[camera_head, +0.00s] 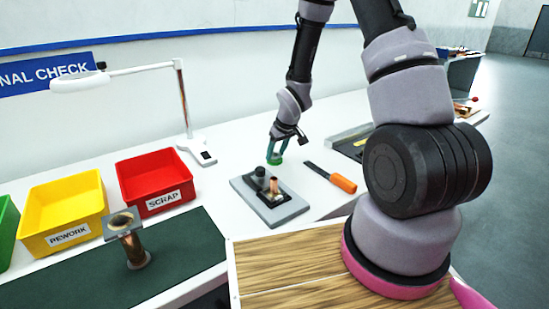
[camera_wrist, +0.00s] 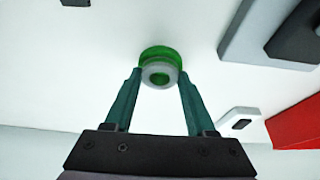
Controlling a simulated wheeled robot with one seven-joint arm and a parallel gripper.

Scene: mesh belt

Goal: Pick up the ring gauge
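The ring gauge (camera_wrist: 160,52) is a short green ring with a grey collar around its hole. In the wrist view it sits between the tips of my gripper's teal fingers (camera_wrist: 160,76), with no clear gap at either side. In the head view my gripper (camera_head: 277,149) points down over the white table, with the green of the ring gauge (camera_head: 275,160) at its fingertips. It is just behind the grey plate. I cannot tell whether the ring touches the table.
A grey plate (camera_head: 283,213) carries a copper part and dark blocks. An orange-handled tool (camera_head: 342,183) lies to its right. Red (camera_head: 154,207) and yellow (camera_head: 84,237) bins and a lamp (camera_head: 197,148) stand left. A copper post with a square top (camera_head: 137,250) stands on the dark mat.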

